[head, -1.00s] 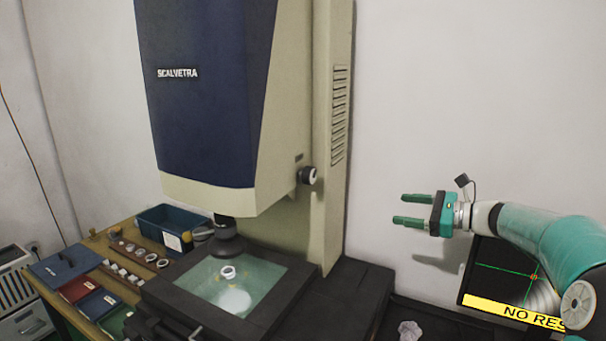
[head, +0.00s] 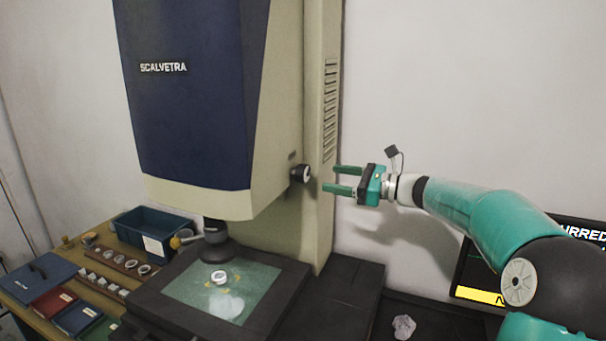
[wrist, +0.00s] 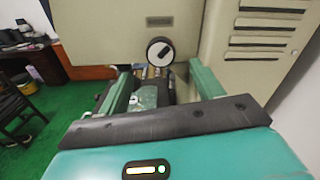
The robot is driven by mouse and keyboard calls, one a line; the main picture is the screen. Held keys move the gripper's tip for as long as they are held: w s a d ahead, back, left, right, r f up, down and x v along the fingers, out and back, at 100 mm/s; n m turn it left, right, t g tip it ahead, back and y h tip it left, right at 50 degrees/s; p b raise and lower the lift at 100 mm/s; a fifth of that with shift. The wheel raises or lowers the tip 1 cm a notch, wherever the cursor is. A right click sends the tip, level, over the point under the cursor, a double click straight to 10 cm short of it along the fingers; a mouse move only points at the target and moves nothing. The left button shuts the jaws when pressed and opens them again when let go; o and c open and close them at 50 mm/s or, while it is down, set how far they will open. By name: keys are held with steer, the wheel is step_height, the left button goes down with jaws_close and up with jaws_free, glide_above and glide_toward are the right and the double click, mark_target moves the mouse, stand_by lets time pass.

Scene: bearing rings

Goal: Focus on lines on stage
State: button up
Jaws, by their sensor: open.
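The measuring machine (head: 190,110), marked SCALVETRA, stands with its lens above a glass stage (head: 240,283). A pale bearing ring (head: 219,277) lies on the stage, with small yellow marks beside it. A focus knob (head: 301,174), black with a white face, sticks out of the machine's right side. It also shows in the wrist view (wrist: 160,51), just beyond the fingertips. My gripper (head: 330,180) is open and empty, to the right of the knob and pointing at it, apart from it. A monitor (head: 478,297) at the right is partly hidden by my arm; its visible text reads "RRED".
A blue bin (head: 145,230), a rack of rings (head: 115,262) and coloured books or boxes (head: 40,278) are on the wooden bench at left. A crumpled pale lump (head: 404,326) lies on the dark surface at right. The wall side right of the machine is free.

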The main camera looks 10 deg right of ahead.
mark_target(309, 174)
steer(key=x, duration=0.8)
steer(key=shift+w+a, duration=0.2)
steer(key=shift+a, duration=0.05)
steer(key=c, duration=1)
